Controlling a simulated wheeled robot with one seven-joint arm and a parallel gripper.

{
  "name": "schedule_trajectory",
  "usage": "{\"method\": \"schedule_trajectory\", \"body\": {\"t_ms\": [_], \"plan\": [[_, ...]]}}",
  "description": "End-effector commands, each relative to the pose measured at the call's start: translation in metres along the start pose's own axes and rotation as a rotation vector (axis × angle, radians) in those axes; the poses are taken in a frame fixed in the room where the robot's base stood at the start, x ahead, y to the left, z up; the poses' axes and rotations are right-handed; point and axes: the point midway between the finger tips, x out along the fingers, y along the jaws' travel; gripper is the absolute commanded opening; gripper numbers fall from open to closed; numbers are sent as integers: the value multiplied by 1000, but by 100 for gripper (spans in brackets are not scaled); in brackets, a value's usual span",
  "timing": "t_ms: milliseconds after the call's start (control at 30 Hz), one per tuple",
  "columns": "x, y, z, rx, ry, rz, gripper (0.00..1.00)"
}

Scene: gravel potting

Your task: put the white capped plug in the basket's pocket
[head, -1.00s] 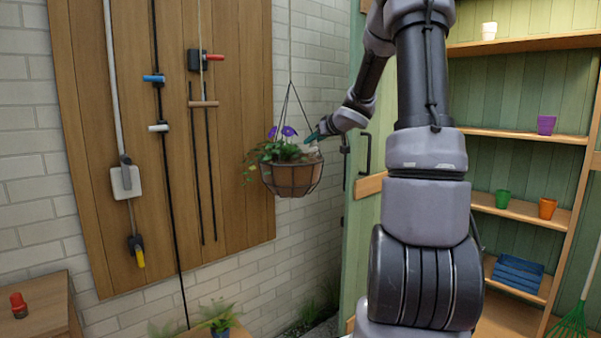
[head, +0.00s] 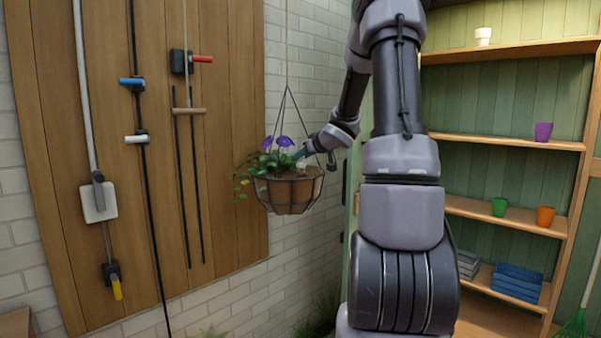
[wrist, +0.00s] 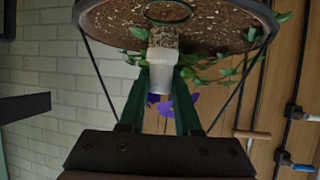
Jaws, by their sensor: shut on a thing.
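The hanging basket (head: 290,197) hangs in front of the wall, with purple flowers and leaves at its left side. In the wrist view its soil surface (wrist: 115,30) fills the top, with a dark ring (wrist: 167,12), seemingly the pocket's rim. My gripper (wrist: 161,88) has its green fingers shut on the white capped plug (wrist: 162,58). The plug's pale cap is between the fingers and its grainy end points toward the soil, close to the ring. I cannot tell whether it touches the soil. In the head view my gripper (head: 300,154) is just above the basket's rim; the plug is barely visible.
Thin hanger cords (head: 287,112) rise around the basket, close to my arm. A wooden panel (head: 230,130) with coloured handles is on the left. Shelves (head: 500,140) with small pots stand on the right. Purple flowers (wrist: 182,105) are right behind the fingers.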

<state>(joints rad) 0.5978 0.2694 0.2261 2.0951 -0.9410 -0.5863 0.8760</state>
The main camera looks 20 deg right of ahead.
Motion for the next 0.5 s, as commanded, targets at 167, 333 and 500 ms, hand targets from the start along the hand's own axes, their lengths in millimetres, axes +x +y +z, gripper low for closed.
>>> {"method": "schedule_trajectory", "body": {"t_ms": [167,333,500], "plan": [[9,-1,17,0,-1,-3,0],[18,-1,37,0,-1,-1,0],[19,0,39,-2,2,0,0]]}}
